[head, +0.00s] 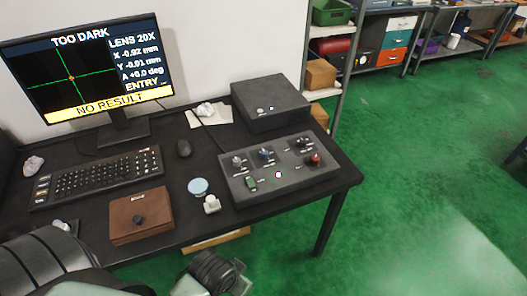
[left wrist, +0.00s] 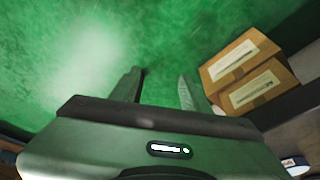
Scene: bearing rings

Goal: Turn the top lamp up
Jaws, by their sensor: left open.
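The monitor (head: 85,68) shows "TOO DARK", "LENS 20X" and a yellow "NO RESULT" bar. A dark control box (head: 285,190) lies on the desk's right side. It carries a grey knob (head: 237,161), a blue knob (head: 265,153), a red knob (head: 315,160), a green switch (head: 251,183) and a lit white button (head: 278,175). Its labels are too small to read, so I cannot tell which control is the top lamp's. My left gripper (left wrist: 158,90) is open and empty over green floor, below the desk's front edge. My right gripper is out of view.
Cartons (left wrist: 245,75) are right of my left fingers. Open floor lies right of the desk.

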